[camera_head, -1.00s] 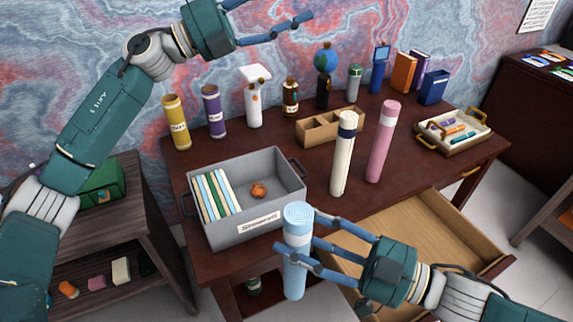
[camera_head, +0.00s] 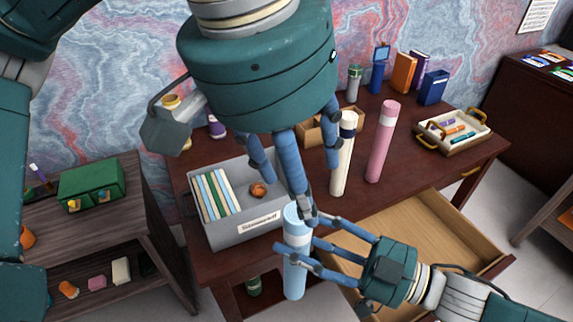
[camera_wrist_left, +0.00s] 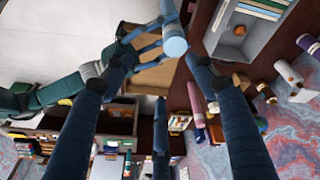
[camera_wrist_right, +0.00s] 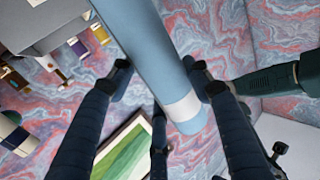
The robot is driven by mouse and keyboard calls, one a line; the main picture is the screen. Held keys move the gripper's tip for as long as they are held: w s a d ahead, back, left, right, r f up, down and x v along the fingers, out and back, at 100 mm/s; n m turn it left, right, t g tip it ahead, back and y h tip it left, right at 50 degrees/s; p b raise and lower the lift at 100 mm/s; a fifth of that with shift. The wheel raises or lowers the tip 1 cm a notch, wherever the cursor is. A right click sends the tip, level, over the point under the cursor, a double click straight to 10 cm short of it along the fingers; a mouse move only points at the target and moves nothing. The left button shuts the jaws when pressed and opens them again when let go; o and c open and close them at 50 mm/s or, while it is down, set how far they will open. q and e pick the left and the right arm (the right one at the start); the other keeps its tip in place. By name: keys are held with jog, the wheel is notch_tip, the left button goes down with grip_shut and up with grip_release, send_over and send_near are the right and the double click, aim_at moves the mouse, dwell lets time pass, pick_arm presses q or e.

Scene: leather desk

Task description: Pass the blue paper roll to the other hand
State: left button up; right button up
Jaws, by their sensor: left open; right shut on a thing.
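The blue paper roll (camera_head: 295,268) stands upright in front of the desk in the head view, with a white band near one end. My right gripper (camera_head: 312,258) is shut on it from the right; the roll also fills the top of the right wrist view (camera_wrist_right: 155,50). My left gripper (camera_head: 305,190) is open and reaches down from above, with its fingers close to the roll's top end. In the left wrist view the roll's round end (camera_wrist_left: 175,46) shows beyond the spread fingers. Whether a left finger touches the roll I cannot tell.
A grey bin (camera_head: 262,224) with files stands just behind the roll. A cream roll (camera_head: 340,175) and a pink roll (camera_head: 379,150) stand upright to its right. An open drawer (camera_head: 440,232) juts out below the desk. A shelf with a green box (camera_head: 92,188) is at left.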

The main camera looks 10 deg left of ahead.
aim_at(299, 213)
pick_arm(q)
jog(key=shift+m+t+y, duration=0.3)
jog(key=shift+m+y, duration=0.2)
jog(key=x, duration=0.4)
jog(key=a+x, duration=0.1)
jog(key=x, duration=0.7)
jog(key=shift+w+a, duration=0.25)
jog(key=shift+a, duration=0.1)
jog(key=c, duration=1)
jog(key=shift+r, duration=0.1)
jog(key=shift+c, duration=1.4)
pick_arm(e)
jog(key=o, duration=1.7)
